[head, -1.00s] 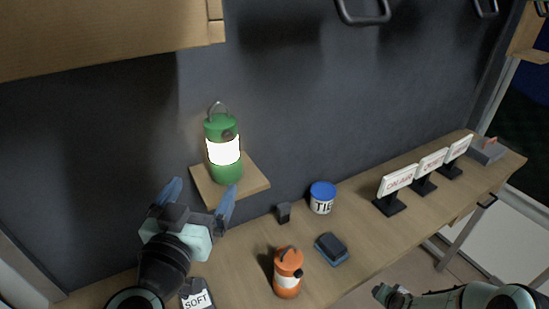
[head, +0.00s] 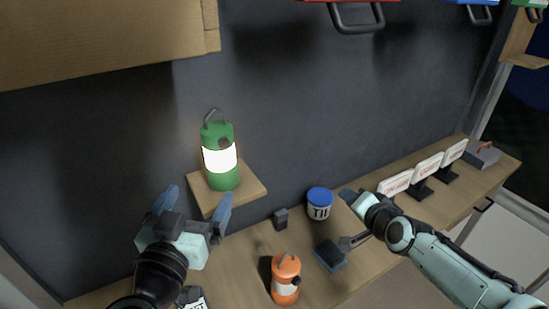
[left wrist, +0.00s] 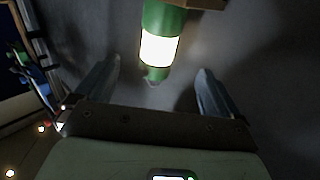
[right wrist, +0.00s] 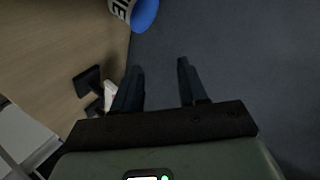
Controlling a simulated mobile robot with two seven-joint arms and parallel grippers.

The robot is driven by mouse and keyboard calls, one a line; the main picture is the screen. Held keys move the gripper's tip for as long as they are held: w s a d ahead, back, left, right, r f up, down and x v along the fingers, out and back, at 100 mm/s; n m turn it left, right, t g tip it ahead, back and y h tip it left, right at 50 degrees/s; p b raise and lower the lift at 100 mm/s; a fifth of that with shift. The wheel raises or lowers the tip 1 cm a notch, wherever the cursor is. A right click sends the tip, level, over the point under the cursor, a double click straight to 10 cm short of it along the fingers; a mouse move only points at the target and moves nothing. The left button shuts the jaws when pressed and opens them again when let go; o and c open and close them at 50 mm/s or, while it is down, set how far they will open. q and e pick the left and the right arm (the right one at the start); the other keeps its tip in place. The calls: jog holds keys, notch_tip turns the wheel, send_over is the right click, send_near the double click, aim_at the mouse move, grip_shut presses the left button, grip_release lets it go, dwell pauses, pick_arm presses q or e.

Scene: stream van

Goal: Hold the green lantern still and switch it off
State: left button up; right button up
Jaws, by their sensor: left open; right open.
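The green lantern (head: 221,179) stands upright on a small wooden wall shelf (head: 256,187). Its white middle band glows brightly, and a grey wire handle sits on top. A dark round spot, perhaps a knob, shows on its upper green part. My left gripper (head: 194,200) is open and empty, in front of and below the lantern, apart from it. In the left wrist view the lantern (left wrist: 163,18) shows beyond and between the open fingers (left wrist: 158,85). My right gripper (head: 345,218) is open and empty over the bench, right of the lantern; it also shows in the right wrist view (right wrist: 157,75).
On the bench (head: 245,262) stand an orange lantern (head: 285,271), a blue-lidded tin (head: 319,206), a blue and dark block (head: 329,256), a small dark block (head: 281,219) and several white signs (head: 428,166). A cardboard-coloured box (head: 100,40) overhangs at upper left.

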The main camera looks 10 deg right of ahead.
aim_at(221, 157)
pick_arm(q)
jog(key=x, duration=1.3)
jog(key=shift+w, duration=0.25)
pick_arm(e)
jog(key=s+a+r+n+y, duration=0.1)
jog(key=s+a+r+y, duration=0.3)
jog(key=a+r, duration=0.7)
jog(key=s+a+r+n+y, duration=0.2)
jog(key=s+a+r+y, duration=0.2)
jog(key=a+r, duration=0.6)
jog(key=shift+a+r+y, duration=0.35)
jog(key=shift+y, duration=0.05)
jog(key=shift+s, duration=0.1)
pick_arm(q)
jog(key=c, duration=1.1)
jog(key=shift+c, duration=0.6)
pick_arm(e)
jog(key=shift+c, duration=1.2)
grip_shut()
